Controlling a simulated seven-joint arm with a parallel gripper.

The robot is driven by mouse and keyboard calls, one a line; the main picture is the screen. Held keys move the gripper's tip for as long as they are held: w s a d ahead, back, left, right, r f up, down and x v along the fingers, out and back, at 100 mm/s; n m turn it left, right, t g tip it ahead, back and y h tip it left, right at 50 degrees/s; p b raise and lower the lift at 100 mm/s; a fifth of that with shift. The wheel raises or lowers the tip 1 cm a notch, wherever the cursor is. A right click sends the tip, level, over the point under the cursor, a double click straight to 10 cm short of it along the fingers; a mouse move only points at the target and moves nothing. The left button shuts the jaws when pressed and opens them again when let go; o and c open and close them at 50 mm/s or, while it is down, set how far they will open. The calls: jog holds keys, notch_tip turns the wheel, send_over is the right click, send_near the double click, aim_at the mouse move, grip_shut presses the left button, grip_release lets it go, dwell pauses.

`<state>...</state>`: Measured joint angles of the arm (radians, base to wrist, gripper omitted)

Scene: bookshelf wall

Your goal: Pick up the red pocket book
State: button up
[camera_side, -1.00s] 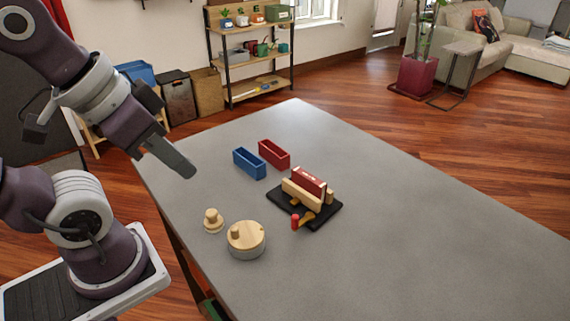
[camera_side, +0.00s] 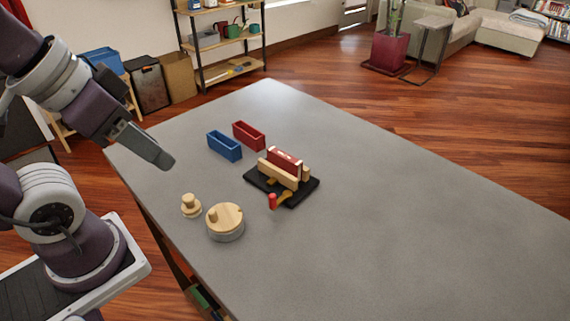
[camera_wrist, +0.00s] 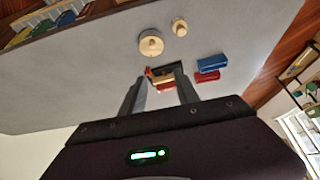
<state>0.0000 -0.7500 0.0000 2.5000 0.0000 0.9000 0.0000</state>
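The red pocket book (camera_side: 285,159) stands upright in a light wooden holder (camera_side: 278,173) on a black base (camera_side: 262,187), in the middle of the side view. Its top and upper cover show; the wood in front hides its lower part. In the wrist view, the red pocket book (camera_wrist: 166,87) is small and far off, seen between my fingers and partly hidden. My gripper (camera_side: 168,163) is in the air to the left of the holder, well apart from it. In the wrist view, the two fingers of my gripper (camera_wrist: 160,72) are spread with nothing held between them.
A blue open box (camera_side: 224,146) and a red open box (camera_side: 249,135) stand behind the holder. A round wooden-lidded pot (camera_side: 225,222), a small wooden knob piece (camera_side: 191,206) and a red-headed hammer-like piece (camera_side: 273,201) are in front. The grey table (camera_side: 420,230) is clear to the right.

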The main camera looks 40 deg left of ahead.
jog(key=n+g, duration=0.5)
jog(key=n, duration=1.3)
send_over(284, 155)
jog(key=s, duration=0.1)
notch_tip(284, 155, down, 7)
jog(key=shift+n+g, duration=0.3)
jog(key=shift+n, duration=0.2)
jog(key=f, duration=0.5)
jog(key=w+f, duration=0.1)
jog(key=f, duration=0.1)
jog(key=shift+f, duration=0.6)
grip_shut()
